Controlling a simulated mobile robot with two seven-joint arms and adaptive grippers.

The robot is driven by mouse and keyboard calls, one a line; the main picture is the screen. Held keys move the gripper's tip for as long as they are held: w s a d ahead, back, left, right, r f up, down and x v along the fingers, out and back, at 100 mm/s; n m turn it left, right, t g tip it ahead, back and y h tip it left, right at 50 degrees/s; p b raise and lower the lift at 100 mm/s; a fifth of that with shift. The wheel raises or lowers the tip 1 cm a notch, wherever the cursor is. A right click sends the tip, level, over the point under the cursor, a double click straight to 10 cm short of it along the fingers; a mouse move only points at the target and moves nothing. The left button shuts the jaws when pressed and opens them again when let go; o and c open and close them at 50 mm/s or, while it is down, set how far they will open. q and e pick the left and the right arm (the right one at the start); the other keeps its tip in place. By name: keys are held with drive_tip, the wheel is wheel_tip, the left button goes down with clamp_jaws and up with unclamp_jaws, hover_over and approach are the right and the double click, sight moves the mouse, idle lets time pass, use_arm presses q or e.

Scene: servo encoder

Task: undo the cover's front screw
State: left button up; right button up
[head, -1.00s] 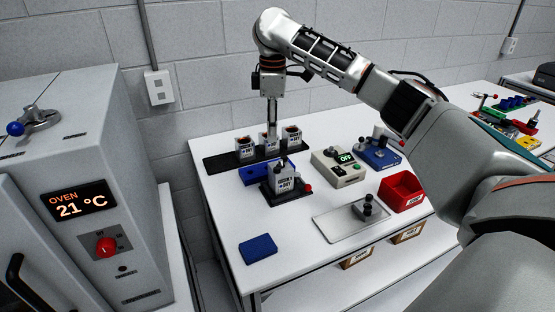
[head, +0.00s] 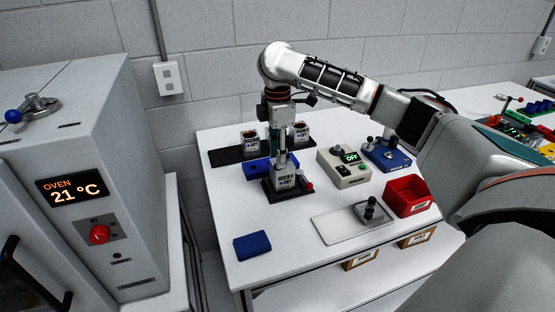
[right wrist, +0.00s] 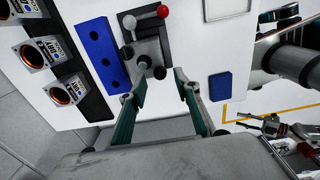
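A small box-shaped unit with a printed label (head: 286,178) stands upright in a dark fixture (head: 270,193) with a red knob. In the right wrist view the fixture (right wrist: 150,52) carries a red ball and a pale ball. My right gripper (right wrist: 160,74) is open and empty, pointing down over the unit, fingertips close to its top. Contact cannot be told. The front screw cannot be made out. A jointed metal mechanism (right wrist: 275,128) at the lower right of the wrist view looks like my left gripper; it is too small to read. No left gripper shows in the head view.
Labelled units (head: 250,141) stand on a black rack (head: 225,157) behind. A blue block with holes (right wrist: 103,55) lies between rack and fixture.

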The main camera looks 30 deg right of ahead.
drive_tip(key=shift+f, duration=1.05)
clamp_jaws()
drive_tip(key=shift+n, duration=0.3)
